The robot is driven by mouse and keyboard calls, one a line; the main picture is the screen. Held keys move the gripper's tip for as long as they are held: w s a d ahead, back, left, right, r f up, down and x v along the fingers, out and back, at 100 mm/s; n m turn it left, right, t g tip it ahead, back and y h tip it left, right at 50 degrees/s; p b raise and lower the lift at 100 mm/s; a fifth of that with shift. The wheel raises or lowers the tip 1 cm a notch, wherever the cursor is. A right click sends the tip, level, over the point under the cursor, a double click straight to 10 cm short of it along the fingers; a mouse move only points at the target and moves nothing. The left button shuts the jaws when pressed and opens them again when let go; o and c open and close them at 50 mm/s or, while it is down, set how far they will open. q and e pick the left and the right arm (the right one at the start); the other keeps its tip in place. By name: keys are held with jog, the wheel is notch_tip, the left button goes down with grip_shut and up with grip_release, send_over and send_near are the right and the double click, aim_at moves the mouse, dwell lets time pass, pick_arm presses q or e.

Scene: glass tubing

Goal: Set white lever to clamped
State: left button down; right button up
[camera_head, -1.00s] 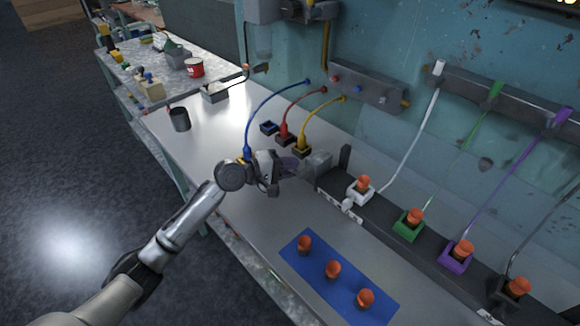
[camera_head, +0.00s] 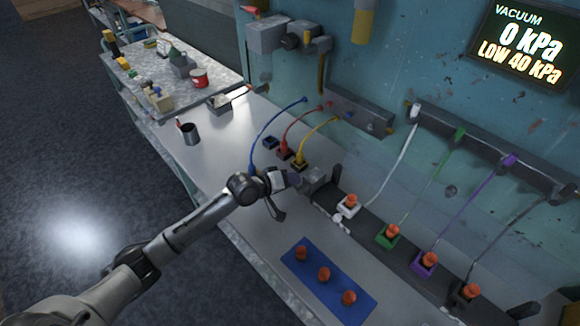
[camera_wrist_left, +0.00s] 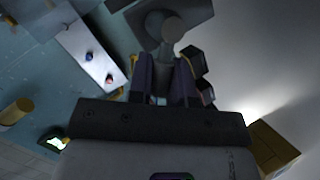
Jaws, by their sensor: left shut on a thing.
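My left gripper (camera_head: 294,180) is left of and apart from the white clamp, beside a grey block (camera_head: 314,179). In the left wrist view my gripper (camera_wrist_left: 168,75) is shut on a grey round-headed knob (camera_wrist_left: 174,28), which stands in front of a grey block. My right gripper is not in view.
Green (camera_head: 388,237), purple (camera_head: 425,265) and black (camera_head: 465,293) clamps continue along the rail. A blue mat (camera_head: 330,290) holds three orange stoppers. Blue, red and yellow tubes rise behind my gripper. A wall display (camera_head: 522,45) reads 0 kPa, LOW 40 kPa.

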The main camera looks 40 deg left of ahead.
pick_arm(q)
jog(key=d+r+m+y+p, duration=0.1)
jog(key=m+p, duration=0.1)
jog(key=p, duration=0.3)
jog(key=d+r+m+y+p, duration=0.1)
jog(key=m+y+p, duration=0.1)
jog(key=p, duration=0.3)
jog(key=shift+s, duration=0.15)
jog(key=shift+d+m+y+p, duration=0.2)
jog(key=shift+m+y+p, duration=0.15)
jog(key=shift+p, duration=0.3)
jog(key=shift+d+m+y+p, duration=0.3)
jog(key=shift+m+y+p, duration=0.15)
jog(key=shift+m+p, duration=0.15)
jog(key=shift+s+d+m+t+y+p, duration=0.1)
jog(key=shift+d+m+t+y+p, duration=0.15)
jog(key=shift+m+t+y+p, duration=0.15)
jog(key=shift+f, duration=0.1)
jog(key=c, duration=1.1)
grip_release()
jog(key=shift+o, duration=0.2)
